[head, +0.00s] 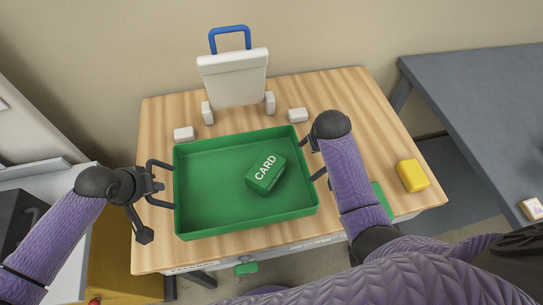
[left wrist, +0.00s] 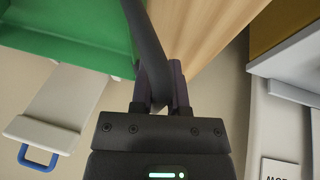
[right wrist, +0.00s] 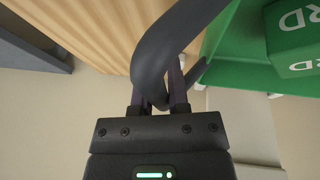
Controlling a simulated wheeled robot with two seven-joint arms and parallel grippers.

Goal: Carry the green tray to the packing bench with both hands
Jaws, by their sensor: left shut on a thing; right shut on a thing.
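The green tray (head: 215,225) is on or just above the wooden table, level as far as I can see. A green box marked CARD (head: 266,175) lies inside it, right of its middle. The tray has a dark loop handle at each short side. My left gripper (head: 158,187) is shut on the left handle, which also shows in the left wrist view (left wrist: 148,45). My right gripper (head: 312,147) is mostly hidden behind my right arm in the head view. In the right wrist view it is shut on the right handle (right wrist: 160,50).
A grey bench (head: 480,100) stands to the right, past a gap. A white machine (head: 35,165) is at left.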

